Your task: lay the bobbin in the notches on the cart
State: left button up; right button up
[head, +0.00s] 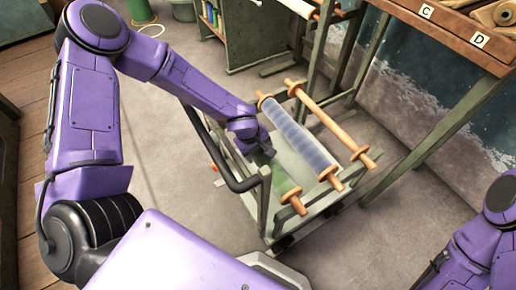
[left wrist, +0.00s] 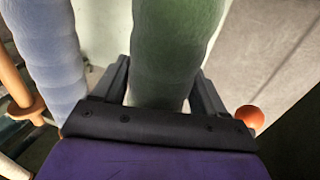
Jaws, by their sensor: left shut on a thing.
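The green bobbin (head: 284,187) is at the cart (head: 262,215), its near wooden end showing beside the cart's near end. My left gripper (head: 262,152) is shut around its green winding; the left wrist view shows the winding (left wrist: 168,50) between the two fingers. My arm hides the bobbin's far end. I cannot tell whether its ends touch notches. A blue-grey bobbin (head: 298,135) lies parallel to its right, across the cart, and shows in the left wrist view (left wrist: 48,55). My right gripper is out of view; only part of that arm shows at lower right.
A bare wooden bobbin (head: 328,122) lies to the right of the blue-grey one. The cart's dark handle (head: 215,152) curves along its left side. A wooden rack with lettered ledges (head: 455,30) stands at right. Floor left of the cart is clear.

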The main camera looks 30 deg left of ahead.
pick_arm(q)
jog(key=o, duration=1.5)
